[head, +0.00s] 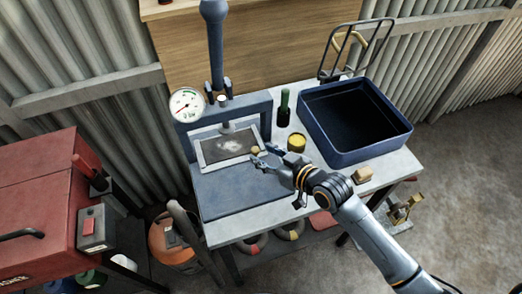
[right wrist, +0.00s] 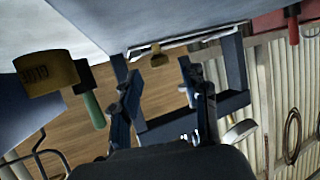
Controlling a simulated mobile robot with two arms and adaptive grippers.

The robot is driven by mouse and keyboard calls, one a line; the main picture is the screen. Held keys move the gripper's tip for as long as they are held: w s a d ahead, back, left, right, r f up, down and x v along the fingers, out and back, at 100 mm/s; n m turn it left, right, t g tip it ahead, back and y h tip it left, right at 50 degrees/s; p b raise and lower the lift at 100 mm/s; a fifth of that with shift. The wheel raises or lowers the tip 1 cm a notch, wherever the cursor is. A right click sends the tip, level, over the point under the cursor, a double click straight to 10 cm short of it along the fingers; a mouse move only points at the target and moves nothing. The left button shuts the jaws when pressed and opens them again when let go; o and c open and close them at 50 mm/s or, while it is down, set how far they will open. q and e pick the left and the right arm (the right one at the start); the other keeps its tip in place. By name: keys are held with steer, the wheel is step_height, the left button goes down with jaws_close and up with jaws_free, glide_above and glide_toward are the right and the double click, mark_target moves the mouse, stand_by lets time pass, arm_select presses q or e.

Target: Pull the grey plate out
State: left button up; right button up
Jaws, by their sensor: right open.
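The grey plate (head: 229,147) sits in the blue press (head: 247,105), with a pale rim and a dark centre with a whitish patch. A small brass knob (head: 256,150) is at its right edge; the knob also shows in the right wrist view (right wrist: 158,58). My right gripper (head: 264,156) is open beside the knob. In the right wrist view the knob appears between the two spread fingers (right wrist: 160,92), a little beyond their tips, and I see no contact. My left gripper is not in view.
A yellow tin (head: 296,142) and a green-handled tool (head: 284,107) stand right of the press. A deep blue tray (head: 355,120) fills the table's right side; a tan block (head: 363,174) lies in front. A red cabinet (head: 40,200) is at left. The press's blue front slab (head: 235,190) is clear.

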steer(key=shift+x, duration=1.2)
jaws_close()
